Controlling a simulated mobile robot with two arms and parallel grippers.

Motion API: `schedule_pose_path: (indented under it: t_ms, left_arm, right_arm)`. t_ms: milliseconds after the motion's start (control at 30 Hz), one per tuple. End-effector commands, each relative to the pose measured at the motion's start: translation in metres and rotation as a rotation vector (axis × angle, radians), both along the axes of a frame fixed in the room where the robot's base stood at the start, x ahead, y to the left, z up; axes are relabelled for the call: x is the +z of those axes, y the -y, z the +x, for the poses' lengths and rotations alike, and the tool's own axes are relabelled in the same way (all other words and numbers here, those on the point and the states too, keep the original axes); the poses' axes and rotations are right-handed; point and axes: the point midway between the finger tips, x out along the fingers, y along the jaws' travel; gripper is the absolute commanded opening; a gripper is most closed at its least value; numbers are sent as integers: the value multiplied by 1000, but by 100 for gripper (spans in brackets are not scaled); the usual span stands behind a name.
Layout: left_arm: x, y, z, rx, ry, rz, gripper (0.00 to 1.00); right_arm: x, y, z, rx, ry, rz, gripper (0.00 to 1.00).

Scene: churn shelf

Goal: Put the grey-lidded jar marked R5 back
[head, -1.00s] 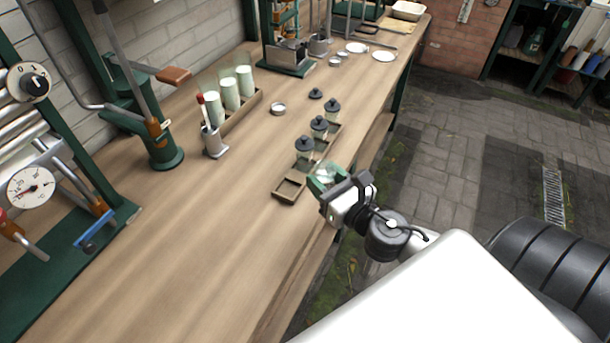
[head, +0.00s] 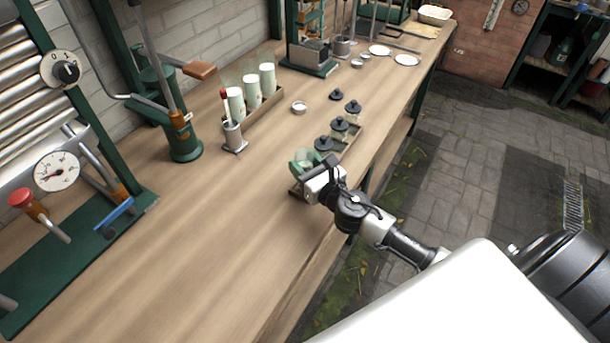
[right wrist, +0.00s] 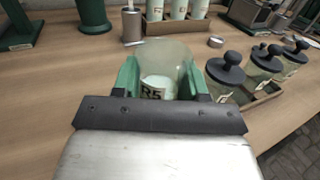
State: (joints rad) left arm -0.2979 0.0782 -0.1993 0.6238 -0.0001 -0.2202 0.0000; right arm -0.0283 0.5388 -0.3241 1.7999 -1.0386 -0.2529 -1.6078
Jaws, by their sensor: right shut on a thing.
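My right gripper (head: 304,161) is shut on a clear glass jar (right wrist: 165,68) with pale contents. Its label reads R5, partly hidden by the gripper. No lid shows on this jar. The jar is at the near end of a low wooden rack (head: 357,138), over or in the end compartment; I cannot tell whether it touches the rack. The rack also holds dark-lidded jars, with lids at the near (head: 324,144), middle (head: 340,124) and far (head: 353,106) places. My left gripper is out of view.
A small round tin (head: 299,107) sits left of the rack. White canisters (head: 252,90) stand in a wooden tray, beside a metal holder (head: 233,137) with a red-topped item. A green lever press (head: 184,145) stands further left.

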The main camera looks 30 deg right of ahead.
Motion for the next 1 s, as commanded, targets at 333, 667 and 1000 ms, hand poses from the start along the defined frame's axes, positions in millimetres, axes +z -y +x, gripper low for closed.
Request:
schedule_pose_path:
  t_ms: [333, 667, 1000]
  left_arm:
    - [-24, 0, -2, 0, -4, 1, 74]
    - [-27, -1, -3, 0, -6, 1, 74]
    - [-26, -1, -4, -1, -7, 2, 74]
  right_arm:
    - [-41, 0, 0, -1, 0, 1, 10]
    - [-43, 0, 0, 0, 0, 1, 10]
    - [-43, 0, 0, 0, -2, 1, 68]
